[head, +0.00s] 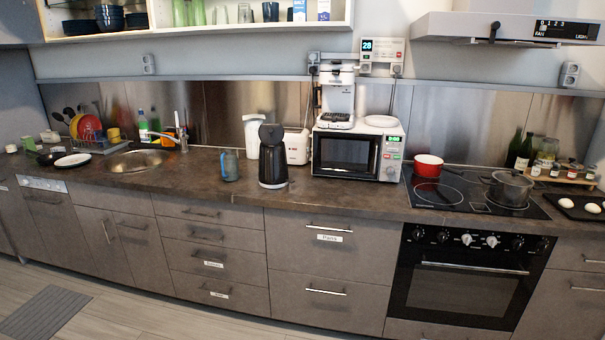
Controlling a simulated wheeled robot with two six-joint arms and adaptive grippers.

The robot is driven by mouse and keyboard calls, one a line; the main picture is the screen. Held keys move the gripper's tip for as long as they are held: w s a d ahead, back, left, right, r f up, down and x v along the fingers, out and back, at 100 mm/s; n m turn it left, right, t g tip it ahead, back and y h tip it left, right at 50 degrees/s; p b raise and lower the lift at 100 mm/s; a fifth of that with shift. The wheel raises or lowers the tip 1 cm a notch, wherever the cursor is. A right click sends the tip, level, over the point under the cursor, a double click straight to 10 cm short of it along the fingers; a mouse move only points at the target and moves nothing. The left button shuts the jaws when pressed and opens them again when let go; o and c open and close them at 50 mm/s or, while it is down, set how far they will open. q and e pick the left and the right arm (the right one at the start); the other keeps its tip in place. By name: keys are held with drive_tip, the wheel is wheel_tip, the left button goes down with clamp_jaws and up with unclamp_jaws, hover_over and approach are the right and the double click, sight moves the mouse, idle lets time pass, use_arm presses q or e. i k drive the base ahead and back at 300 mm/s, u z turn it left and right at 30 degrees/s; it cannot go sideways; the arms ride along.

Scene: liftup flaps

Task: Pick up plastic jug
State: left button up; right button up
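A blue, see-through jug (230,165), which looks like the plastic jug, stands upright on the dark countertop (190,187). It is just left of a black kettle-like appliance (272,160), with a small gap between them. A taller white container (252,134) stands behind them, partly hidden by the black appliance; I cannot tell whether it is also a jug. Neither of my grippers shows in the head view, and nothing is seen touching the blue jug.
A white toaster (297,148) and a microwave (357,153) stand to the right. The sink (135,160) is to the left. A red pot (428,166) and a glass-lidded pot (508,188) are on the hob. An open shelf (345,14) hangs above. The counter before the jug is clear.

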sight(228, 154)
drive_tip(key=i, duration=1.1)
drive_tip(key=u, duration=1.4)
drive_tip(key=i, duration=2.05)
drive_tip(key=z, duration=1.55)
